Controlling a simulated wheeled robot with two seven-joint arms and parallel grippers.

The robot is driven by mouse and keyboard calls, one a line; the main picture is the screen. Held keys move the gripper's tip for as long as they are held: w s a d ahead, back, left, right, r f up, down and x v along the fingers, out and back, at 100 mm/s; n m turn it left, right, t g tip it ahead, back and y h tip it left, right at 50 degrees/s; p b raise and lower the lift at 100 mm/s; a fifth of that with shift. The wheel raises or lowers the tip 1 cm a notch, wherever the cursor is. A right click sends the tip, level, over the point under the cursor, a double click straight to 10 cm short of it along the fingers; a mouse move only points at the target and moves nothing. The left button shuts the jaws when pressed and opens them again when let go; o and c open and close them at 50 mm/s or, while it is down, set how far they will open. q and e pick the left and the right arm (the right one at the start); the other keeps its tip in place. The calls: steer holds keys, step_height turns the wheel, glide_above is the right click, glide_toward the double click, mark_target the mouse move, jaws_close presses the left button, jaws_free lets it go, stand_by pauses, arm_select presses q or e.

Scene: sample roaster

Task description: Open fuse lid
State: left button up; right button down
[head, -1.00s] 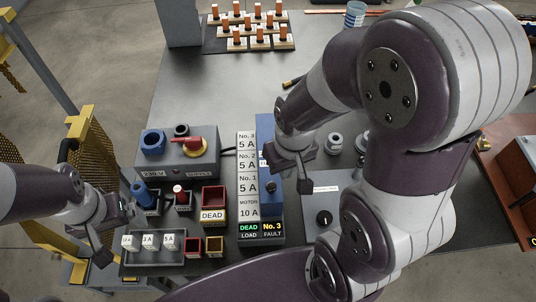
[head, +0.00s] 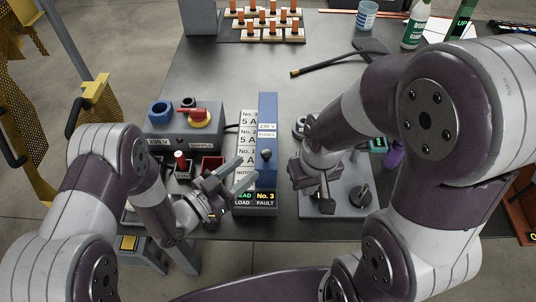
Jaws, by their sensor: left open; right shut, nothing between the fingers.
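The fuse box stands near the front of the table, with a blue fuse lid (head: 267,112) marked "230 V FUSES" along its right side. The lid appears shut, and a dark round knob (head: 267,155) sits on it. My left gripper (head: 243,173) is open, its fingers pointing right toward the lid, just left of the knob. I cannot tell whether a finger touches the lid. It partly covers the white label strip (head: 246,130) and the lit "LOAD / FAULT No. 3" display (head: 265,198). My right gripper (head: 324,203) is shut and empty, right of the fuse box.
A grey supply box (head: 185,140) with a red and yellow switch (head: 199,116) stands left of the fuse box. A grey plate (head: 345,200) with a dark knob lies under my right gripper. A black-handled tool (head: 335,62) lies behind.

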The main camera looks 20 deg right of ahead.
mark_target(263, 155)
arm_select(q)
steer(key=x, duration=0.8)
steer(key=shift+w+d, duration=0.1)
steer(key=shift+d, duration=0.1)
